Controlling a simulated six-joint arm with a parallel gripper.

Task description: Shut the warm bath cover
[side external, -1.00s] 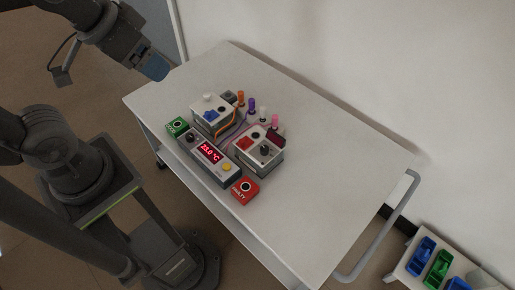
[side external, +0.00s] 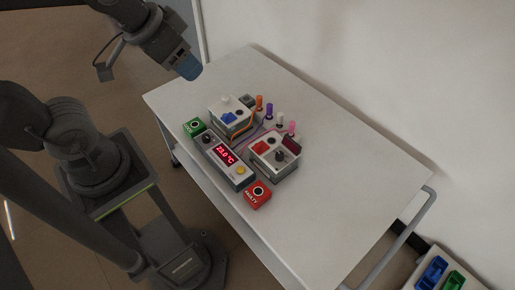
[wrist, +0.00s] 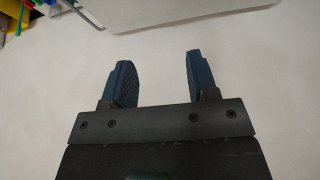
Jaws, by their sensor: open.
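Two small boxes with pale tops stand on a white trolley top (side external: 350,190) in the side view. The farther box (side external: 232,118) has a white knob and a blue patch. The nearer box (side external: 275,155) has a red patch and a dark knob. No readable label shows which is the warm bath, and the state of each cover is too small to tell. My gripper (side external: 188,68) is left of and behind both boxes, over the trolley's far left part. Its blue fingers (wrist: 158,80) are apart and empty in the wrist view.
A control panel (side external: 224,161) with a red "23.0 °C" display lies before the boxes, between a green block (side external: 194,127) and a red block (side external: 258,194). Several coloured-capped tubes (side external: 269,110) stand behind. The trolley's right part is clear; a wall rises behind.

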